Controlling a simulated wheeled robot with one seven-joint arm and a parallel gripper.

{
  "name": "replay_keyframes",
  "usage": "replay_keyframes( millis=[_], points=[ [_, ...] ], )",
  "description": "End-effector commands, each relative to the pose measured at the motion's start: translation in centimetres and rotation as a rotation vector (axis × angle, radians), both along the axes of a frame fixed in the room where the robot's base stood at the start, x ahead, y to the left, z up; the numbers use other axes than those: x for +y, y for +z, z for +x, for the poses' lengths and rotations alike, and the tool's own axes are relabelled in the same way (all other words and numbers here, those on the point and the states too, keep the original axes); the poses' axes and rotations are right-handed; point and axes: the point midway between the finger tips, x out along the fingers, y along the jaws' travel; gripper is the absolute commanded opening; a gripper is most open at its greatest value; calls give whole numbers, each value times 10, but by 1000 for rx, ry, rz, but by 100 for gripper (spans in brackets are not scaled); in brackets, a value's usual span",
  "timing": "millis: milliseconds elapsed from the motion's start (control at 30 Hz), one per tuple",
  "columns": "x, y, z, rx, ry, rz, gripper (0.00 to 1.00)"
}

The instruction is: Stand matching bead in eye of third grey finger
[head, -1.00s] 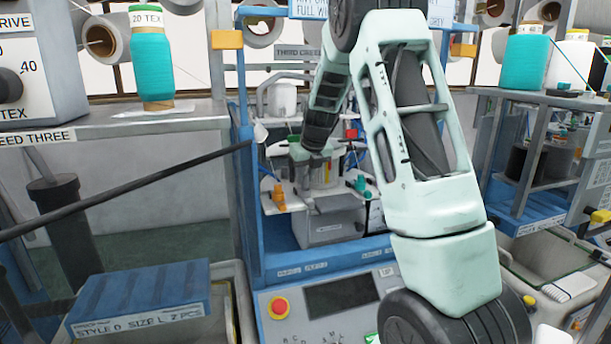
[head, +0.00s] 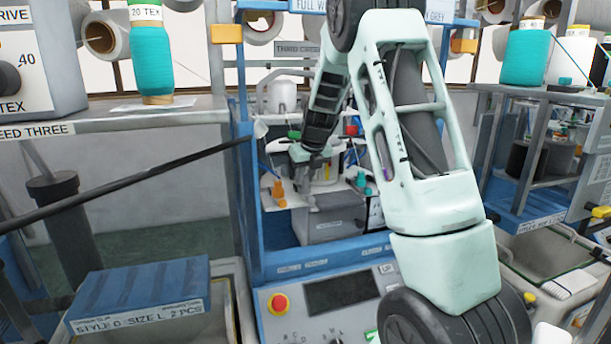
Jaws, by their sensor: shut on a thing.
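My gripper (head: 303,158) is at the knitting machine's work area, in the middle of the head view. It points down over the left part of the white round unit (head: 325,174). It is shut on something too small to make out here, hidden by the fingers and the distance. An orange upright fitting (head: 278,192) stands just left of and below the gripper. A teal fitting (head: 361,180) stands to its right. I cannot pick out the bead, the grey fingers or their eyes at this distance.
My arm covers much of the machine's right side. A blue frame post (head: 243,190) stands left of the work area, and a dark slanting rod crosses from the left. A grey box (head: 330,228) sits below the gripper. A teal cone (head: 152,55) stands on the left shelf.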

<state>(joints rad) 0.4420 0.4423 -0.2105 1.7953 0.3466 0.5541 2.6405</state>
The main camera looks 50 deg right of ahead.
Motion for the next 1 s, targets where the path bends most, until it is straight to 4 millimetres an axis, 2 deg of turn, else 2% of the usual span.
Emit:
replay_keyframes(
  millis=[233,267,333,600,733,867,1000],
  points=[
    [0,-4,0,0,0,0,0],
    [0,-4,0,0,0,0,24],
    [0,-4,0,0,0,0,44],
    [0,-3,0,0,0,0,44],
    [1,3,-2,-3,2,-2,44],
    [4,21,-9,-5,1,-3,44],
    [8,48,-19,-6,2,-3,44]
  ],
)
